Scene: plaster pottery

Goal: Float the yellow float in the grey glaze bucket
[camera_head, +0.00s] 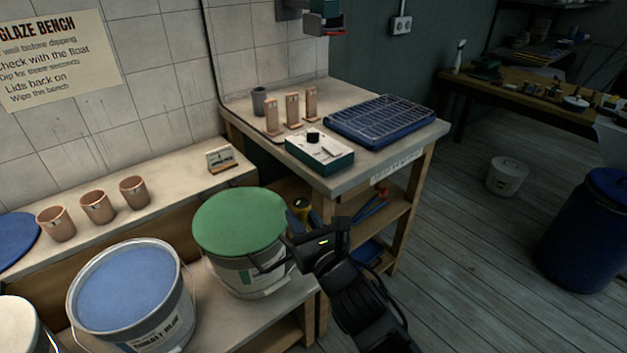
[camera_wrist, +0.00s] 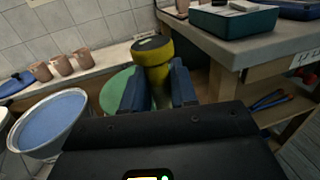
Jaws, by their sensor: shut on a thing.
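My gripper (camera_head: 297,240) is shut on the yellow float (camera_head: 302,209), held upright beside the right edge of the green-topped bucket (camera_head: 238,222). In the wrist view the float (camera_wrist: 153,62), yellow with a dark top, stands between the two fingers (camera_wrist: 158,92). Its lower end is hidden there. A bucket labelled cobalt blue (camera_head: 130,290) stands open on the left with blue glaze in it. A pale, greyish bucket (camera_head: 18,328) is cut off at the lower left edge; I cannot tell whether it is the grey glaze bucket.
Three terracotta cups (camera_head: 97,207) and a small card (camera_head: 220,159) stand on the ledge behind the buckets. A bench at the right holds a teal box (camera_head: 320,152) and a blue rack (camera_head: 380,120). A blue barrel (camera_head: 590,235) stands on the open floor.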

